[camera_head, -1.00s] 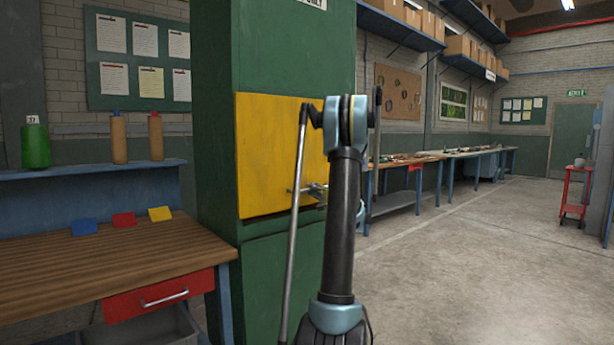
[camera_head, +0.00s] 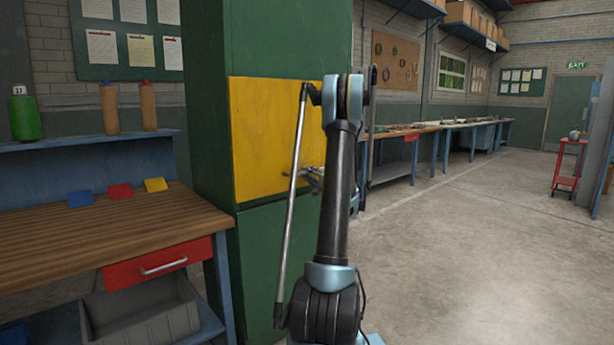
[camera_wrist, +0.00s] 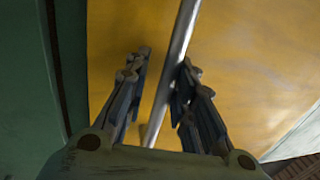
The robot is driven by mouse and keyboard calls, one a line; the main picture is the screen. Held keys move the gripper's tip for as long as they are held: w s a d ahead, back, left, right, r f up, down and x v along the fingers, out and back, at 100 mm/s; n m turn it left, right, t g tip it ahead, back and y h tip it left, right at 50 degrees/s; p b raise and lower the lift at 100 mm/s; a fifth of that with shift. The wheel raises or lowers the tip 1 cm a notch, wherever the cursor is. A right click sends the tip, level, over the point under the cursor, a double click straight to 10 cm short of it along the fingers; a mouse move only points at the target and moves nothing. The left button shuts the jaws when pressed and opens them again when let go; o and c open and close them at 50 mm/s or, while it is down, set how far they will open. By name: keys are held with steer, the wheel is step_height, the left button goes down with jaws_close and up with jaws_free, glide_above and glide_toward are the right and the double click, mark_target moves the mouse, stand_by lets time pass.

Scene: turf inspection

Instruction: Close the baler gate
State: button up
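The baler is a tall green cabinet (camera_head: 265,40) left of centre in the head view. Its gate is a yellow panel (camera_head: 262,135) on the cabinet's front, and it fills much of the wrist view (camera_wrist: 245,75). The gate looks nearly flush; I cannot tell whether it is fully shut. A long thin grey rod (camera_head: 292,195) slants down in front of it. My gripper (camera_head: 311,178) is at the gate's lower right, partly hidden by my arm. In the wrist view, my gripper (camera_wrist: 163,70) has its fingers apart, with a metal rod (camera_wrist: 180,40) between them, nearer the right finger.
A wooden workbench (camera_head: 90,235) with a red drawer (camera_head: 158,263) stands close on the left, a grey bin (camera_head: 145,315) below it. The floor (camera_head: 470,240) on the right is clear up to a red cart (camera_head: 568,165).

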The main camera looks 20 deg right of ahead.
steer(key=shift+o, duration=0.6)
steer(key=v, duration=1.2)
steer(key=shift+w, duration=0.1)
